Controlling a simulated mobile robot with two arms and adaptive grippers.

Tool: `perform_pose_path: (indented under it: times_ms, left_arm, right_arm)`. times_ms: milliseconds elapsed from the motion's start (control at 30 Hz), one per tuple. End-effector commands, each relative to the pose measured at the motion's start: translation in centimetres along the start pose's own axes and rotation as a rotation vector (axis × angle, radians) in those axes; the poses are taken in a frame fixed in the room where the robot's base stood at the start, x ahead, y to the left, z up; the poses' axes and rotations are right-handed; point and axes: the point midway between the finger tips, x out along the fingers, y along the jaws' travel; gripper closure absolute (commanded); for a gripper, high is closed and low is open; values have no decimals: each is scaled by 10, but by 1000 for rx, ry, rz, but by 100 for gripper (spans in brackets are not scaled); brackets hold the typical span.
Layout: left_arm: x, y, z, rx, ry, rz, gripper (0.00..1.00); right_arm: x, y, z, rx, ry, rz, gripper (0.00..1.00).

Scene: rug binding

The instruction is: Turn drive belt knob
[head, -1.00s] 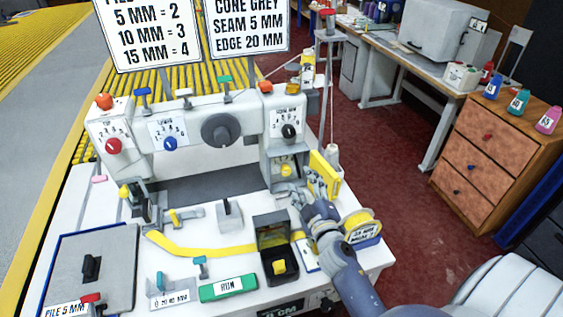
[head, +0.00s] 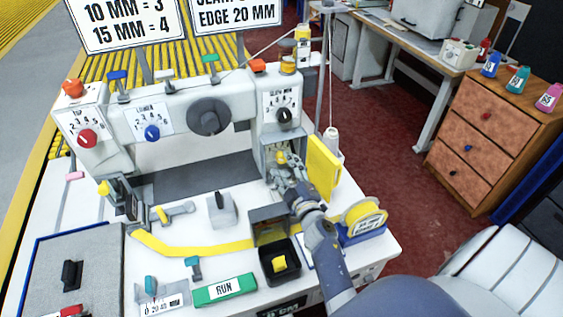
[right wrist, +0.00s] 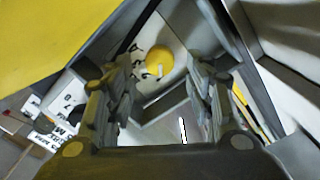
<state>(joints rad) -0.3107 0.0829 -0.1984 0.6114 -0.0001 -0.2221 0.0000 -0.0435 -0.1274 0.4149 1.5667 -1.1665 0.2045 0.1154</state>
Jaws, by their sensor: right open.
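The yellow knob (head: 281,158) sits in the open recess at the lower right of the white machine (head: 180,115); I take it to be the drive belt knob. In the right wrist view the yellow knob (right wrist: 159,63) has a white pointer and a dial with numbers around it. My right gripper (head: 284,176) reaches into the recess just below the knob. In the right wrist view its fingers (right wrist: 160,95) are open on either side of the line to the knob, with a gap before it. The knob's contact with the fingers is not seen. My left gripper is not in view.
A yellow cover (head: 324,167) stands open at the right of the recess. A yellow tape roll (head: 363,214) and a black bin (head: 277,267) lie close to my right arm. Yellow tape (head: 190,247) runs across the table. A drawer cabinet (head: 490,130) stands farther right.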

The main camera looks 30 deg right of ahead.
Motion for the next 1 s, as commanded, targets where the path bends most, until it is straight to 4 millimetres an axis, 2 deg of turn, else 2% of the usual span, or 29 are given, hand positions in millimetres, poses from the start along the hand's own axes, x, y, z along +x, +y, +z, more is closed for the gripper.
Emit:
perform_pose_path:
  times_ms: [100,233,400,700,767,900,1000]
  left_arm:
    - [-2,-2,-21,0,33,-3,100]
    - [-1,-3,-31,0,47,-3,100]
    - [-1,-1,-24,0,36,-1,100]
    - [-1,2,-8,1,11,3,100]
    - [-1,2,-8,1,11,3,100]
    - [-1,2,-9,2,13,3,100]
    - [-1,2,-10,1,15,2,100]
  right_arm:
    - [19,0,1,2,-3,-1,52]
    - [33,-1,1,2,-4,-2,52]
    - [42,-1,2,1,-4,-2,52]
    - [44,-1,2,1,-4,-3,52]
    - [43,-1,2,1,-4,-3,63]
    - [43,-1,2,1,-4,-3,95]
    - [43,-1,2,1,-4,-3,96]
